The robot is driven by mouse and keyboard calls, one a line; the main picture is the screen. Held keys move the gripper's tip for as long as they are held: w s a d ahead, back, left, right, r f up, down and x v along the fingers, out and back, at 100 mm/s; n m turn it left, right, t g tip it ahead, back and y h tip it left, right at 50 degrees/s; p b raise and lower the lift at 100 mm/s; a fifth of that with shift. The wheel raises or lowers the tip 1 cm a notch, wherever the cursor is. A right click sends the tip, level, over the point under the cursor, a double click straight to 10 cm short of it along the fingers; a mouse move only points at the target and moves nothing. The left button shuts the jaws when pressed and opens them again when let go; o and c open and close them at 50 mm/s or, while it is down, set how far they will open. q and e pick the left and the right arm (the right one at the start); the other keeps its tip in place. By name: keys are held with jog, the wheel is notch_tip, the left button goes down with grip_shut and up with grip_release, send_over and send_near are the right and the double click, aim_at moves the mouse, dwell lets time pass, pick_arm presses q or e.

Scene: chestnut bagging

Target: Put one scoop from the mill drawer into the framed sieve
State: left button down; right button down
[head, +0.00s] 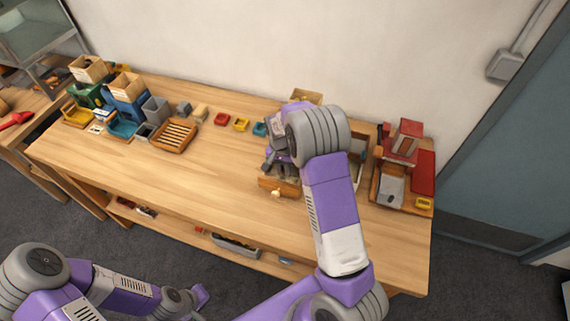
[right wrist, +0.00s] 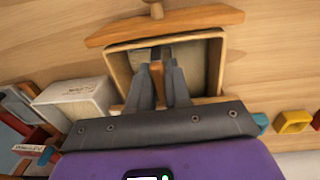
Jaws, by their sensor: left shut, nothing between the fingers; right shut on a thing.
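The mill drawer (right wrist: 222,62) is pulled open, a wooden box with a front board and round knob, with pale grey contents inside. It also shows in the head view (head: 277,187), partly behind my right arm. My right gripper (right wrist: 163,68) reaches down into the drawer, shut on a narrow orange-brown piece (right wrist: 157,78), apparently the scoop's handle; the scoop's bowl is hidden. The mill is mostly hidden by my right arm. A slatted wooden frame (head: 174,136) lies left of centre; I cannot tell whether it is the framed sieve. My left gripper (head: 197,299) is shut and empty, before the table.
A pale box (right wrist: 78,98) stands close beside the drawer. Green and blue devices crowd the left end. The front middle of the table is clear.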

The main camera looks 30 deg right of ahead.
jog(key=shift+w+a+r+p, duration=0.15)
jog(key=shift+r+p, duration=1.15)
jog(key=shift+r, duration=0.7)
jog(key=shift+w+r+p, duration=0.1)
jog(key=shift+r+p, duration=1.2)
jog(key=shift+r, duration=0.65)
